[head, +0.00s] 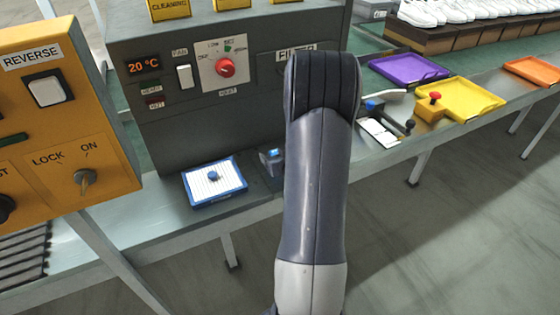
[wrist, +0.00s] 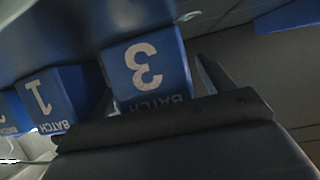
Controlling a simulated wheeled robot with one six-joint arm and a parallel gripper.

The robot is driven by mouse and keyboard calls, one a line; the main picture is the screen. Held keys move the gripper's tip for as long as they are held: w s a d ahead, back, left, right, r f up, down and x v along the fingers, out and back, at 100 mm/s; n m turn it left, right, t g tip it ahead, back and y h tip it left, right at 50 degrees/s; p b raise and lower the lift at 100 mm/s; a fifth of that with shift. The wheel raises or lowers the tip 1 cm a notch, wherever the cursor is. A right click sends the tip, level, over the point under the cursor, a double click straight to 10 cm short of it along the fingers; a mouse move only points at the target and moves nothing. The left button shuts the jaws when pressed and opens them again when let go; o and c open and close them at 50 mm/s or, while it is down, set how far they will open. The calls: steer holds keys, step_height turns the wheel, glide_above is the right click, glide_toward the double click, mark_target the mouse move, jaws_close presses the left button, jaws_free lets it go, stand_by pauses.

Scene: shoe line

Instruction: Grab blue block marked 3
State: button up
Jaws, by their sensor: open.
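The blue block marked 3 (wrist: 165,80) shows in the wrist view with its white "3" and the word BATCH upside down. My gripper (wrist: 152,88) is open. Its right finger stands beside the block's right side, and a dark left finger shows near its left side. The block appears to lie between the fingers; whether they touch it I cannot tell. A blue block marked 1 (wrist: 62,92) stands to the left. In the head view my arm hides the gripper, and I see no numbered blocks there.
Another blue block (wrist: 10,112) is cut off at the wrist view's left edge. The head view shows a grey machine (head: 150,80), a yellow control panel (head: 60,110), a blue-edged tray (head: 214,182), a purple tray (head: 405,68), a yellow tray (head: 465,98) and white shoes (head: 470,12).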

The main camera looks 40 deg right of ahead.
steer(key=c, duration=1.1)
